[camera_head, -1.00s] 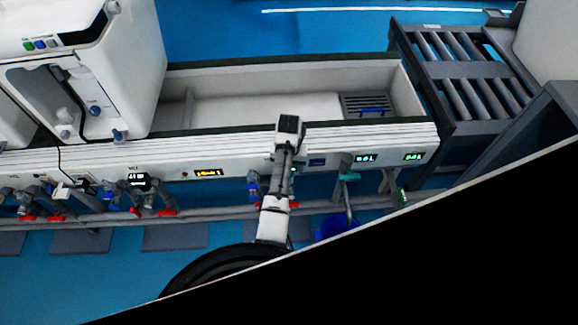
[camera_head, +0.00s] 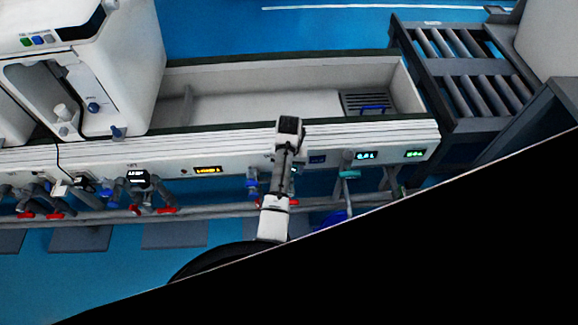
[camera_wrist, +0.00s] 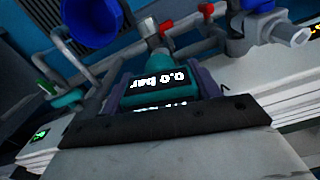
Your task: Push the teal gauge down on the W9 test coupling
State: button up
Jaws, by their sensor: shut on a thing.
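A teal gauge (camera_wrist: 150,93) with a black display reading "0.0 bar" is in the middle of the wrist view. My gripper (camera_wrist: 161,84) is shut on it, with one purple-grey finger at each side. A teal stub (camera_wrist: 160,58) shows just beyond the gauge, close to red-handled pipework; I cannot tell whether the gauge is seated on a coupling. No W9 label is legible. In the head view my arm covers the gauge and the gripper.
A second teal fitting (camera_head: 349,174) hangs below the white line's front, right of my arm. A blue bucket (camera_wrist: 92,20) is near it. Pipes with red valves (camera_head: 166,210) run along the front. The white trough (camera_head: 265,106) is empty in its middle.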

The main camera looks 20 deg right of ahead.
jog(key=shift+f, duration=0.55)
jog(key=o, duration=1.1)
jog(key=shift+r, duration=0.1)
notch_tip(320, 180, up, 13)
jog(key=shift+f, duration=0.15)
jog(key=shift+r+p, duration=0.55)
